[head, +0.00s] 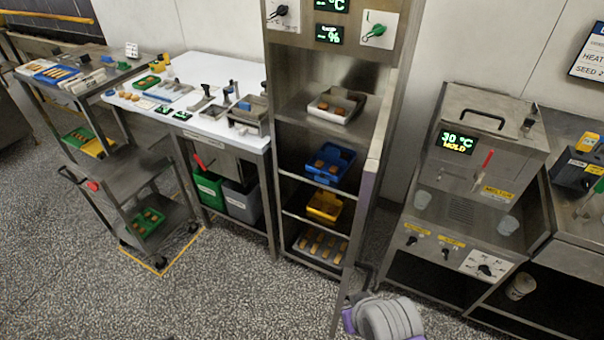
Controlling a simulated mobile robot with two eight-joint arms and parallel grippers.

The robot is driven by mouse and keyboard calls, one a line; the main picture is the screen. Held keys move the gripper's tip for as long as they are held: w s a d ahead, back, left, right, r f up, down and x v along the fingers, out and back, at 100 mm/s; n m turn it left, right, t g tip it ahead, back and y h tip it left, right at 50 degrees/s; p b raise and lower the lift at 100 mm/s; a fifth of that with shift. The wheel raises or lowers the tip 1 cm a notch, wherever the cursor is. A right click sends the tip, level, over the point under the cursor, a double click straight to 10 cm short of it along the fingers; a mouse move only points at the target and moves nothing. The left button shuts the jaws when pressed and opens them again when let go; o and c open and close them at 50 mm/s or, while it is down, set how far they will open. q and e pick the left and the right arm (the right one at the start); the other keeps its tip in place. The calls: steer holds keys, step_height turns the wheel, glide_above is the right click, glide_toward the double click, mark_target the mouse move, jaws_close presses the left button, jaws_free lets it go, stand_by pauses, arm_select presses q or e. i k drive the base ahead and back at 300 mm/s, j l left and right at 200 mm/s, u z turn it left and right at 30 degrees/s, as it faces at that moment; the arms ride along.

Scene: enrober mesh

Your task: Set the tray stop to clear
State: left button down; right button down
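No control in the head view carries a label that I can read as the tray stop. Candidates are a red lever (487,160) on the steel machine at right and a rotary knob on a white plate (487,268) low on that machine. The tall cabinet has a black knob (281,11) and a green knob (375,31) at its top. A red knob (92,186) sits on the cart at left. Grey and purple links of my arm show at the bottom, right of centre. Neither gripper shows.
The tall open cabinet (287,97) holds several trays on its shelves. A white-topped bench (195,70) with scattered items, a green bin (210,190) and a grey bin (242,203) stand left of it. The speckled floor (190,300) in front is clear.

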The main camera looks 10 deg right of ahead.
mark_target(321, 179)
steer(key=i+j+z, duration=0.3)
steer(key=i+j, duration=0.7)
